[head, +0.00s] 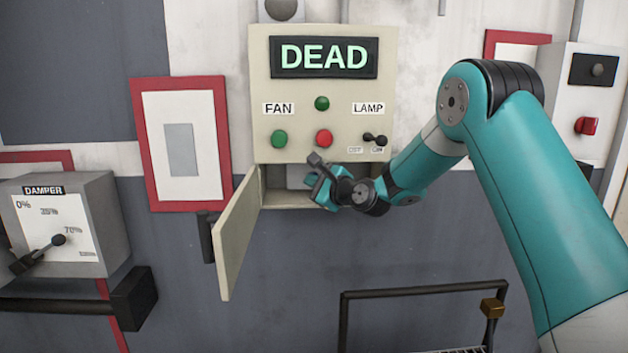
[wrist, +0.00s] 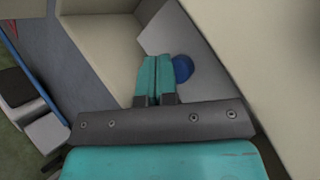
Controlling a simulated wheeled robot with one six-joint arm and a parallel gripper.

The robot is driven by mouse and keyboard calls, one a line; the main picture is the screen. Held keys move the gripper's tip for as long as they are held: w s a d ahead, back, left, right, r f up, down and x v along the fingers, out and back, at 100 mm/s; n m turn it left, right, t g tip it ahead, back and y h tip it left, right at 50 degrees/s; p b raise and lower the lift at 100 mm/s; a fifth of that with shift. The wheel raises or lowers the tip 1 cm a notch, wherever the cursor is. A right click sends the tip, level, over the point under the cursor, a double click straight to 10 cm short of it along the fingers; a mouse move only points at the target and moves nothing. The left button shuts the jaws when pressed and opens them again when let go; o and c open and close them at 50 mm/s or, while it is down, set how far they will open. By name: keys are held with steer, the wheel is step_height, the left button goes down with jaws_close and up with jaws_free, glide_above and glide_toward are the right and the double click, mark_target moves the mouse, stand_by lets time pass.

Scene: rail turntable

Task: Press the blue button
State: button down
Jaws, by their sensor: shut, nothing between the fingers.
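The blue button (wrist: 183,68) is a round blue disc on a grey plate (wrist: 178,35) inside the lower compartment of the control box. In the wrist view it lies just right of my fingertips, partly covered by them. I cannot tell whether they touch it. My gripper (wrist: 154,62) is shut and empty. In the head view my gripper (head: 318,164) is at the compartment's opening, below the red button. The blue button does not show there. The compartment's beige door (head: 238,236) hangs open to the left.
The box (head: 385,70) shows "DEAD" on its display (head: 324,57). It carries green buttons (head: 279,139), a red button (head: 323,138) and a lamp switch (head: 375,140). A damper lever (head: 45,249) is at left, and a dark rail frame (head: 420,291) stands below.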

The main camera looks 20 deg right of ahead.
steer(key=shift+w+d+r, duration=0.35)
steer(key=shift+d+r, duration=0.05)
steer(key=shift+r, duration=0.2)
stand_by(0.6)
steer(key=shift+s+a, duration=0.1)
steer(key=shift+s, duration=0.05)
stand_by(0.4)
steer(key=shift+s+a+f, duration=0.2)
steer(key=shift+s, duration=0.2)
steer(key=shift+s+a+f+b, duration=0.1)
steer(key=shift+s+a+b, duration=0.2)
steer(key=shift+s, duration=0.6)
steer(key=shift+s+a+f+b, duration=0.15)
steer(key=shift+s+a, duration=0.25)
steer(key=shift+s, duration=0.5)
steer(key=shift+a, duration=0.1)
